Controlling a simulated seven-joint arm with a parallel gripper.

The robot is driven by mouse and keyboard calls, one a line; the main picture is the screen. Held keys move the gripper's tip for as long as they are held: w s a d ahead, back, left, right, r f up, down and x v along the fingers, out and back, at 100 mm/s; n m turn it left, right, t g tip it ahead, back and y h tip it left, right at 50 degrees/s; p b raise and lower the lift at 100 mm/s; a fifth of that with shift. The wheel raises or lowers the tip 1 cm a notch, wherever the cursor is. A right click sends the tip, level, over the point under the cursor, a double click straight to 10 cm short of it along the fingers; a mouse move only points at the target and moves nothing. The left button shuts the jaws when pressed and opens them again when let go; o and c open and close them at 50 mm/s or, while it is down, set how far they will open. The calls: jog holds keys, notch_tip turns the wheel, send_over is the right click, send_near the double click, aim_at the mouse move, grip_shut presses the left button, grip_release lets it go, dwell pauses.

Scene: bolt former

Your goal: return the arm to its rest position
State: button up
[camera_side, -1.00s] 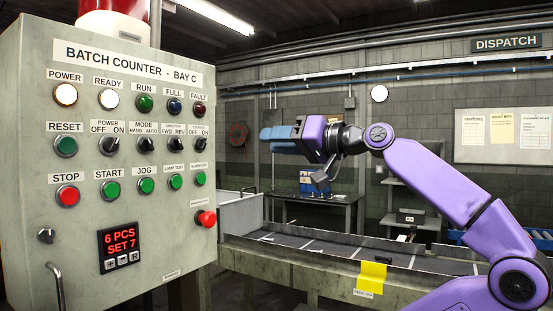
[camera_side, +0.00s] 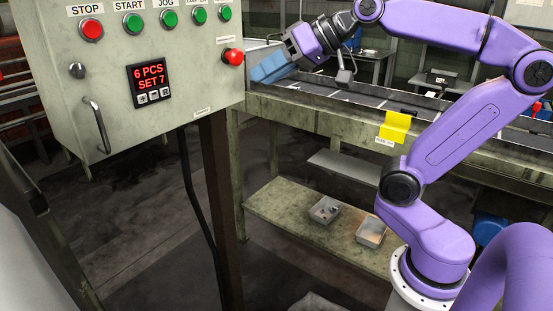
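My purple arm (camera_side: 455,125) stands at the right on a white round base, its upper links reaching left across the top of the picture. No held object shows.
The control panel (camera_side: 130,60) fills the upper left; its display (camera_side: 150,80) reads 6 PCS, SET 7. A conveyor trough (camera_side: 330,97) with a yellow tag (camera_side: 394,127) runs behind my arm. Two small bins (camera_side: 325,210) (camera_side: 371,231) stand on a low shelf (camera_side: 285,212).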

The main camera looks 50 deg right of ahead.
jog(key=s+a+f+n+g, duration=0.2)
jog(key=s+f+n+g, duration=0.1)
jog(key=s+f, duration=0.3)
jog(key=s+a+f+n+g, duration=0.3)
jog(key=f+g, duration=0.1)
jog(key=f, duration=0.5)
jog(key=s+d+f+n+g+h, duration=0.2)
jog(key=s+f+n, duration=0.4)
jog(key=s+f, duration=0.3)
jog(key=s+d+h, duration=0.1)
jog(key=s+h, duration=0.1)
jog(key=shift+s+d+f+g+h, duration=0.2)
jog(key=shift+f+g+h, duration=0.1)
jog(key=shift+f+h, duration=0.1)
jog(key=shift+r, duration=0.1)
